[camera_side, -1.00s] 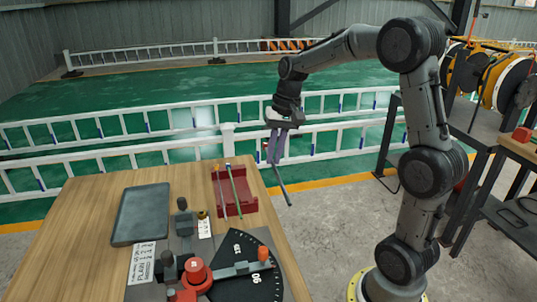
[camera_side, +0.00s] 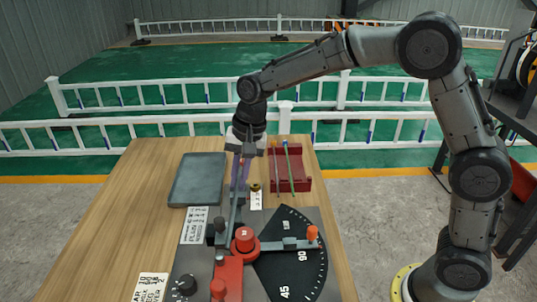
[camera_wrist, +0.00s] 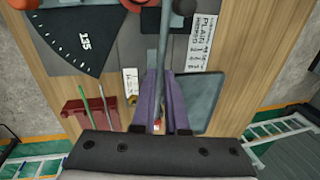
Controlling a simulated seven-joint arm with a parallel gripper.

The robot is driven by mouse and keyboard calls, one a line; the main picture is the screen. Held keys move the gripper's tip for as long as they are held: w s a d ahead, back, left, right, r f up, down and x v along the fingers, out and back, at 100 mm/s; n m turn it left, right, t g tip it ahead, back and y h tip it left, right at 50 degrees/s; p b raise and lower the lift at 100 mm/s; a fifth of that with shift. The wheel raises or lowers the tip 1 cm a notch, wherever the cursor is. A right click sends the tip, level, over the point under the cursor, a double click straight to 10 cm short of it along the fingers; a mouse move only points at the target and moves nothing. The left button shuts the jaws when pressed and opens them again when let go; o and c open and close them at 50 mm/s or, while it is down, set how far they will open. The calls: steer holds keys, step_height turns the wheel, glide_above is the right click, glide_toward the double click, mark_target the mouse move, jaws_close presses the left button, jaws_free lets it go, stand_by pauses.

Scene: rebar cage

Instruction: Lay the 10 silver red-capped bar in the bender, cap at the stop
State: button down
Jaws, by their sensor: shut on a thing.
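My gripper (camera_side: 239,178) has purple fingers and is shut on a silver bar (camera_side: 234,205). The bar slants down from the fingers toward the bender (camera_side: 205,265), a grey plate with a red hub, a handle and a black angle dial. In the wrist view the fingers (camera_wrist: 163,102) straddle the bar (camera_wrist: 164,45), and its red cap (camera_wrist: 157,126) shows between them on the near side. The bar's far end runs over the bender plate (camera_wrist: 112,15). I cannot tell whether it touches the plate or the posts.
A red rack (camera_side: 303,181) holding a green bar (camera_side: 289,165) and an orange-tipped bar (camera_side: 276,165) lies right of my gripper. A dark grey tray (camera_side: 198,180) lies to its left. A small tag (camera_side: 256,200) and label sheets (camera_side: 195,226) lie near the bender. Bare wood (camera_side: 120,215) is clear at left.

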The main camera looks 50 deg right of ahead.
steer(key=a, duration=0.2)
steer(key=shift+s+a+f+n, duration=0.2)
steer(key=shift+s+a+n, duration=0.1)
steer(key=shift+s, duration=0.05)
steer(key=shift+s+d+x, duration=0.15)
steer(key=shift+s+x, duration=0.05)
steer(key=shift+x, duration=0.95)
steer(key=shift+s+d+x, duration=0.15)
steer(key=shift+x, duration=1)
steer(key=shift+s+d+x, duration=0.2)
steer(key=shift+x, duration=0.95)
steer(key=shift+f, duration=0.4)
steer(key=shift+w+d+r, duration=0.1)
steer(key=shift+w+d, duration=0.25)
steer(key=c, duration=0.9)
jaws_free()
steer(key=shift+o, duration=0.2)
